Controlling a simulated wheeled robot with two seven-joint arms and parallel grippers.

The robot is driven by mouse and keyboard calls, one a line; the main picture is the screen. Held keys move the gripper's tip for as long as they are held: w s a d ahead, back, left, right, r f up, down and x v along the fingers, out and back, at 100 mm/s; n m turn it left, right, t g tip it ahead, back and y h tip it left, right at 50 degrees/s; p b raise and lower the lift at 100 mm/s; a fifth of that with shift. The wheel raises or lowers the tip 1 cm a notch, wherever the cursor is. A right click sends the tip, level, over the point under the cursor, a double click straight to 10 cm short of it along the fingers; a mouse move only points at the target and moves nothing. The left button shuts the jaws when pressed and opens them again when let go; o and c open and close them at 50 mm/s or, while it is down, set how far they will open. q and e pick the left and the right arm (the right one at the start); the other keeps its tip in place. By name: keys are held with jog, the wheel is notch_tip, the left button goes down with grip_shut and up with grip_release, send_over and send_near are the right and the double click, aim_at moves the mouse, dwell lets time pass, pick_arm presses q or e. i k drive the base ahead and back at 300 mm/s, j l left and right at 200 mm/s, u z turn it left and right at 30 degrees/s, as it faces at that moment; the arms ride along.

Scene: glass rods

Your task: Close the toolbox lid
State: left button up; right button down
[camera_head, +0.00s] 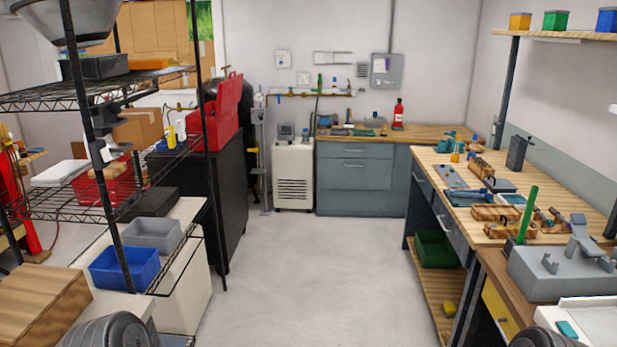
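A red toolbox (212,127) sits on top of a tall black cabinet (222,205) at the centre-left, beyond the wire shelf. Its lid (229,97) appears raised, standing up above the body. The shelf's dark posts and edge partly cover the toolbox's left side, and the inside is hard to make out. Neither of my grippers shows in this view. Only rounded dark grey parts, likely of my own arms, show at the bottom left and bottom right, far from the toolbox.
A black wire shelf (75,212) with a blue bin (122,267) and a grey bin (152,234) stands at the left. A wooden workbench (462,205) with tools lines the right. The grey floor (316,275) between them is clear back to the blue-grey cabinet (361,178).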

aim_at(229, 91)
jog(key=i, duration=1.2)
jog(key=i+l+u, duration=0.15)
jog(key=i, duration=1.05)
jog(key=i+l+u, duration=0.15)
jog(key=i+u, duration=0.3)
jog(key=i+l+u, duration=0.25)
jog(key=i+u, duration=0.2)
jog(key=i+l+u, duration=0.3)
jog(key=l+u, duration=0.15)
jog(key=i+l+u, duration=0.25)
jog(key=l+u, duration=0.2)
jog(key=i+l+u, duration=0.2)
jog(key=l+u, duration=0.25)
jog(key=l, duration=0.2)
jog(key=l+u, duration=0.2)
jog(key=l, duration=0.4)
jog(key=l+u, duration=0.25)
jog(key=l, duration=0.4)
jog(key=k+l+u, duration=0.2)
jog(key=l, duration=0.4)
jog(key=i, duration=0.05)
